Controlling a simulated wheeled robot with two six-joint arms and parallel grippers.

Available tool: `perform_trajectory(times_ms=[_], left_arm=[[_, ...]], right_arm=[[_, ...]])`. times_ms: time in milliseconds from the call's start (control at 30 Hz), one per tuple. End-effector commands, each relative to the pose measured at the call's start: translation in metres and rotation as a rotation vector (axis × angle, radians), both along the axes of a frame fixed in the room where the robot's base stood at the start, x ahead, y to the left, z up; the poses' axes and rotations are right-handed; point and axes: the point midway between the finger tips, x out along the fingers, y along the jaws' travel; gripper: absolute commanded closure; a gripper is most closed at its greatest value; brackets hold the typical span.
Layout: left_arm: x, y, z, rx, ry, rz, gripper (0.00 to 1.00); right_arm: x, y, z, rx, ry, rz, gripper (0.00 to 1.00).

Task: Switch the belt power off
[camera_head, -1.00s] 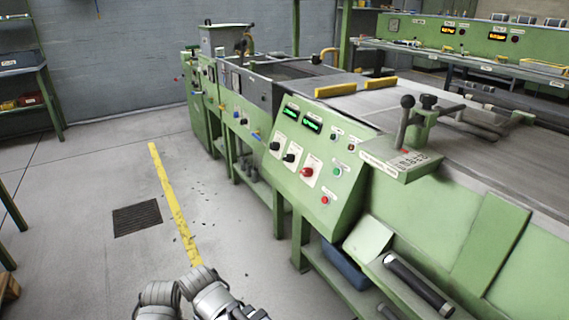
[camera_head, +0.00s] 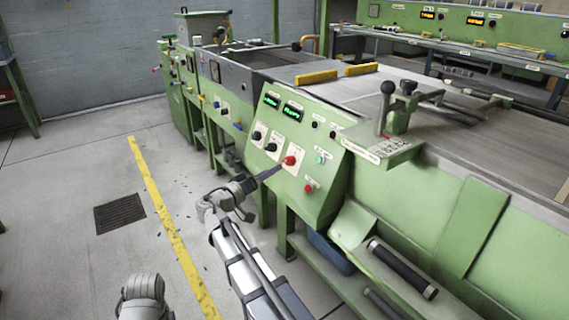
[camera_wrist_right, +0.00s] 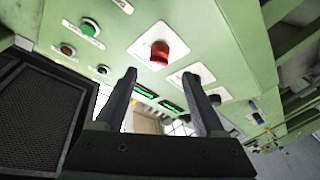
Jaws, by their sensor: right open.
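The green control panel (camera_head: 330,193) has a red knob (camera_head: 289,160) on a pale plate, with black knobs (camera_head: 272,147) to its left. A green button (camera_head: 320,159) is to its right and a red button (camera_head: 309,188) lower right. I cannot read which control is the belt power. My right gripper (camera_head: 274,173) is in front of the panel, just lower left of the red knob. In the right wrist view, its two fingers (camera_wrist_right: 161,77) are apart with nothing between them; the red knob (camera_wrist_right: 159,52) appears just beyond their tips.
Two lit green displays (camera_head: 281,106) sit at the panel top. A lever with a black ball (camera_head: 387,88) stands on the machine to the right. A dark roller (camera_head: 402,270) lies on the low shelf. The floor left of the yellow line (camera_head: 160,205) is mostly clear.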

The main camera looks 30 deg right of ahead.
Motion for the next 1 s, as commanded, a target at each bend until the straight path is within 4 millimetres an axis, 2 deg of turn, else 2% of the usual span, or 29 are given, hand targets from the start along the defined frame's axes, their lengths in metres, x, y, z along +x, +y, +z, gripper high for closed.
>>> perform_trajectory(times_ms=[167,600,800,1000], left_arm=[[0.000,0.000,0.000,0.000,0.000,0.000,0.50],[0.000,0.000,0.000,0.000,0.000,0.000,0.50],[0.000,0.000,0.000,0.000,0.000,0.000,0.50],[0.000,0.000,0.000,0.000,0.000,0.000,0.50]], right_arm=[[0.002,-0.008,0.000,-0.001,0.000,-0.003,0.29],[0.022,-0.065,0.000,0.001,0.001,-0.003,0.29],[0.025,-0.073,0.000,0.000,0.001,-0.001,0.29],[0.025,-0.074,0.000,0.000,0.001,-0.001,0.29]])
